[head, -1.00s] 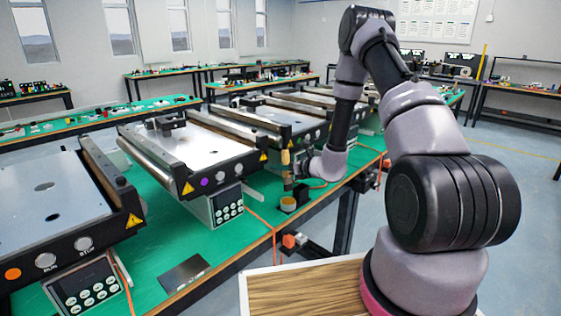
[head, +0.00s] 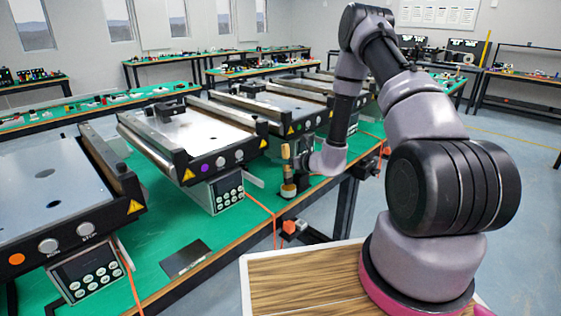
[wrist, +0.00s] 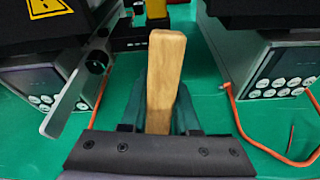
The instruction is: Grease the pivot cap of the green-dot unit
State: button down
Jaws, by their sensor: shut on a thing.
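My gripper (head: 296,163) is shut on a brush with a wooden handle (head: 285,151). In the wrist view the handle (wrist: 165,75) stands between the two fingers. In the head view the brush points down, with its lower end at the small tan cup (head: 288,189) on the green bench; I cannot tell whether it is inside. The units in front carry an orange dot (head: 16,259) and a purple dot (head: 204,167). I cannot make out a green dot or the pivot cap.
Keypad boxes (head: 228,192) hang below the units' front edges, with a grey bracket (wrist: 75,100) beside my gripper in the wrist view. Orange cables (wrist: 245,135) lie on the bench. A dark plate (head: 187,258) lies near the front edge; the green surface around it is clear.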

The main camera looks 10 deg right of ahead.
aim_at(285, 146)
jog(key=shift+f, duration=0.6)
dwell(1.3)
jog(key=shift+r, duration=3.55)
